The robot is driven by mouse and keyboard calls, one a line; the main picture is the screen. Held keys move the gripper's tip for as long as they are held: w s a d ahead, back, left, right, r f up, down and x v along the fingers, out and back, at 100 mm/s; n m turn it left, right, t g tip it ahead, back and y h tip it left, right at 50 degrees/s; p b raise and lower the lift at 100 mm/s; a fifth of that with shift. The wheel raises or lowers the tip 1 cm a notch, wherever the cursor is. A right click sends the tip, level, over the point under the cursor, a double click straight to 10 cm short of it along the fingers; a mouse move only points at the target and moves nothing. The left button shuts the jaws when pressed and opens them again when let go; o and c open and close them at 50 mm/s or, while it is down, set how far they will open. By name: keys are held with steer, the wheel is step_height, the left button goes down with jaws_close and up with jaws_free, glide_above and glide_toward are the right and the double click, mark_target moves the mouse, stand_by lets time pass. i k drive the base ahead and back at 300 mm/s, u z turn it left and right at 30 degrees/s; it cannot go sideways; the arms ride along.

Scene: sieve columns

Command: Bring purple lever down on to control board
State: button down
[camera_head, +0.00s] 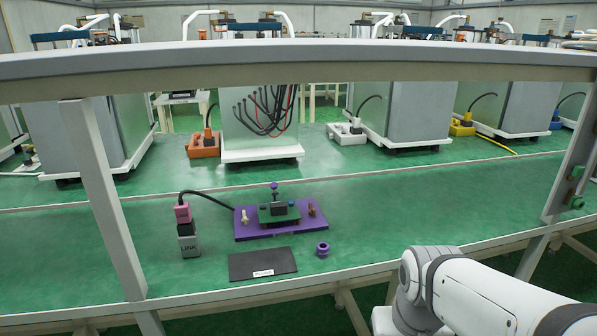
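The control board (264,212) is a green board on a purple base (247,235), lying on the green bench top. The purple lever (274,187) shows as a small purple knob standing up above the board's dark grey block. It looks raised, but its exact tilt is too small to tell. My white arm (470,290) reaches in from the lower right. Its gripper is outside the picture, and nothing of mine touches the lever or the board.
A grey LINK box (189,246) with a pink plug (183,213) and black cable stands left of the base. A black pad (262,264) and a purple ring (322,249) lie in front. A metal rail (300,62) crosses above, with slanted posts (103,200) at both sides.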

mark_target(274, 185)
steer(key=u, duration=0.3)
steer(key=i, duration=0.9)
steer(key=u, duration=0.7)
steer(key=k, duration=0.9)
steer(key=u, duration=0.1)
steer(key=i, duration=1.4)
steer(key=z, duration=0.05)
